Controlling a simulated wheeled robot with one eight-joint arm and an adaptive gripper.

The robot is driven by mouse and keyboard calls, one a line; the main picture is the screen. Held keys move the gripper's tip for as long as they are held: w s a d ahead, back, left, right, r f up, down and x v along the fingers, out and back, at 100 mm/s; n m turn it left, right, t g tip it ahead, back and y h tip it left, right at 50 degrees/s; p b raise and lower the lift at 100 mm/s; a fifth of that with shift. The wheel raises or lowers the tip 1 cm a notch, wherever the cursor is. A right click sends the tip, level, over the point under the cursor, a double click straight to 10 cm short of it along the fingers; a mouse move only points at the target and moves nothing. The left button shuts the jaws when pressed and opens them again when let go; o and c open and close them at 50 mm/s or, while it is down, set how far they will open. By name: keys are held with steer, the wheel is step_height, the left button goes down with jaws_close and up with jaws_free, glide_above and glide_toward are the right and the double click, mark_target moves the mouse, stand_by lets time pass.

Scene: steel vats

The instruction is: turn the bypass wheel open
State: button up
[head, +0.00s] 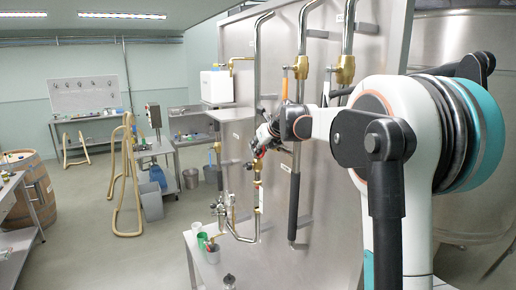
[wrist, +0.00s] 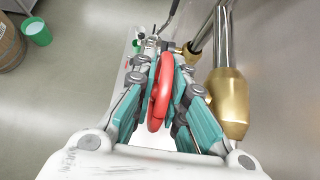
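A red wheel (wrist: 160,98), the only wheel I can make out and so likely the bypass wheel, stands edge-on between the teal fingers of my gripper (wrist: 166,62) in the wrist view. The finger pads lie close against both its faces, and my gripper looks shut on it. In the head view my gripper (head: 262,142) is at the pipework on the steel panel (head: 325,200). A small bit of red shows at its tip there, and the rest of the wheel is hidden. How far the wheel is turned cannot be told.
A brass fitting on a steel pipe (wrist: 229,103) stands close right of my fingers. Vertical pipes with brass valves (head: 301,66) run up the panel nearby. A small side table (head: 205,262) with cups stands below left. The floor (head: 110,200) to the left is partly open.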

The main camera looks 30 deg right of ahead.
steer(key=shift+o, duration=1.3)
steer(key=shift+f, duration=0.1)
